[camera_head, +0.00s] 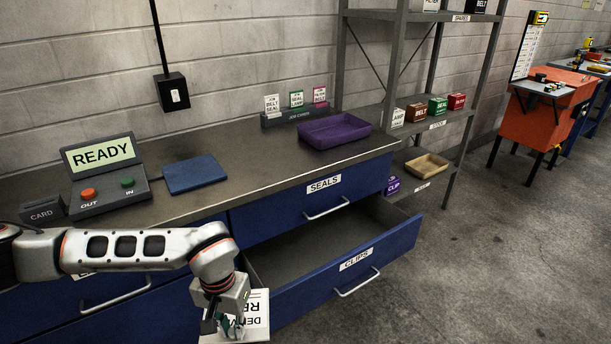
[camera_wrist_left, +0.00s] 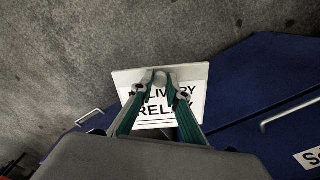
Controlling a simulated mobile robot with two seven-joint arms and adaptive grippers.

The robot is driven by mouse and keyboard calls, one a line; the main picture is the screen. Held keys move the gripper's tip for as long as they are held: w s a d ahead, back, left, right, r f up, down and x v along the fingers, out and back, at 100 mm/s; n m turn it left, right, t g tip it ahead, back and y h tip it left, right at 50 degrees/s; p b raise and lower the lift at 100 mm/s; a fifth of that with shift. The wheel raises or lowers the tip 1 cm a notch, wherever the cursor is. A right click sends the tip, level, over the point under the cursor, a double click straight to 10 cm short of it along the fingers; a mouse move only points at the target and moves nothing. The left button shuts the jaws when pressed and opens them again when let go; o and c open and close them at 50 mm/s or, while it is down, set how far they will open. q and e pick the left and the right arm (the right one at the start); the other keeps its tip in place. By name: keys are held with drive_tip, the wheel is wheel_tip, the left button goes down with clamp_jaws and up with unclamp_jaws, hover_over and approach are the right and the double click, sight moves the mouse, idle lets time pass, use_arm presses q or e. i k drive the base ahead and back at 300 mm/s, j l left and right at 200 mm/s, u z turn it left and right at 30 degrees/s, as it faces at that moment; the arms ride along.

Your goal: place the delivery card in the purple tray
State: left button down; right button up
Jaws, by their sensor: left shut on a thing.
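The delivery card (camera_head: 256,315) is white with black print and shows upside down in the head view, low in front of the drawers. In the left wrist view the card (camera_wrist_left: 187,82) reads "DELIVERY RELAY", partly covered by the fingers. My left gripper (camera_head: 229,325) is shut on the card; its fingers (camera_wrist_left: 162,78) also show in the wrist view. The purple tray (camera_head: 334,131) sits on the grey counter toward its right end, farther back than the gripper and to its right. The tray looks empty. My right gripper is not in view.
The open CLIPS drawer (camera_head: 372,253) juts out beside the card, below the closed SEALS drawer (camera_head: 318,200). A READY terminal (camera_head: 104,178), a blue mat (camera_head: 195,174) and a job card rack (camera_head: 294,115) stand on the counter. The counter in front of the purple tray is clear.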

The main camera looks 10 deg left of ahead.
sight(335, 130)
drive_tip(key=i+l+u, duration=0.15)
drive_tip(key=u, duration=0.2)
drive_tip(key=i+l+u, duration=0.15)
drive_tip(key=l+u, duration=0.2)
drive_tip(key=i+l+u, duration=0.15)
drive_tip(key=l, duration=0.25)
drive_tip(key=l+u, duration=0.15)
drive_tip(key=l, duration=0.3)
drive_tip(key=i+l+u, duration=0.1)
drive_tip(key=l, duration=0.45)
drive_tip(key=i+l, duration=0.15)
drive_tip(key=l, duration=0.35)
drive_tip(key=i+l+u, duration=0.15)
drive_tip(key=l, duration=0.4)
drive_tip(key=i+l, duration=0.1)
drive_tip(key=l, duration=1.55)
drive_tip(key=i+l, duration=0.15)
drive_tip(key=l, duration=0.7)
